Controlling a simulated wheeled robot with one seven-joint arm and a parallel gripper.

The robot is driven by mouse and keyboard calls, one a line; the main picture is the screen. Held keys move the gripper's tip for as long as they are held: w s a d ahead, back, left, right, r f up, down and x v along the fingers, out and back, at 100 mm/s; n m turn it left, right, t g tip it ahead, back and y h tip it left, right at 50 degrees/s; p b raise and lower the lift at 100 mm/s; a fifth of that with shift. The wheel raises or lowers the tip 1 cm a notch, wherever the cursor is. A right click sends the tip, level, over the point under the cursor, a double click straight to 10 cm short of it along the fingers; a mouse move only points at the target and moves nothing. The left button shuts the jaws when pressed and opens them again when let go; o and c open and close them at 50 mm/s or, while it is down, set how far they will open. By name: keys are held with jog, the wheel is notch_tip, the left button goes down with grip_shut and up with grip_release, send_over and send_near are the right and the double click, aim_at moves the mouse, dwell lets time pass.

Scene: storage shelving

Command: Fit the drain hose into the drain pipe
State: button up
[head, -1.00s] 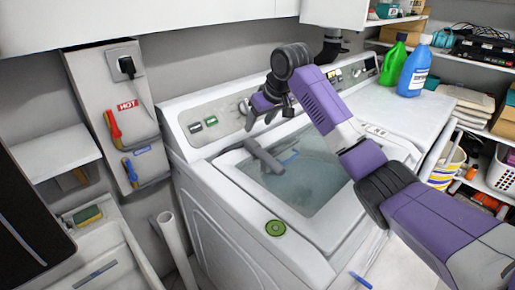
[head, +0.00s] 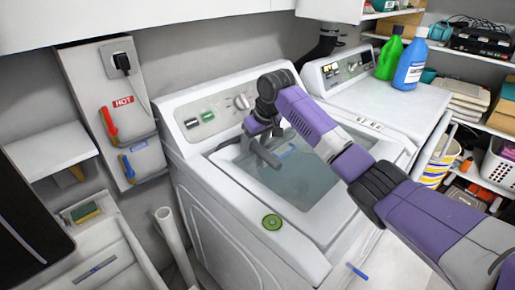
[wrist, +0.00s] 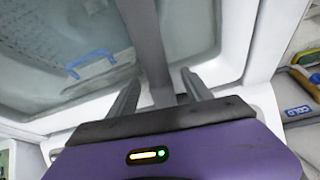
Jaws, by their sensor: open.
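A stiff grey length that looks like the drain hose (head: 266,155) lies over the washer's glass lid. In the wrist view the grey hose (wrist: 146,35) runs from the top edge down between my fingers. My gripper (head: 256,142) is at the hose's rear end, above the lid. It is open, with one finger on each side of the hose in the wrist view (wrist: 160,80); I cannot tell whether they touch it. The pale drain pipe (head: 171,238) stands upright between the washer and the sink, its open top facing up.
The washer (head: 210,225) fills the middle, with a green round thing (head: 272,222) on its front rim. A sink (head: 110,255) is at left. Red and blue valve handles (head: 109,123) are on the wall panel. Detergent bottles (head: 410,65) stand at right.

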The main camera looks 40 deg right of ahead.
grip_shut()
jog(key=shift+r, duration=0.15)
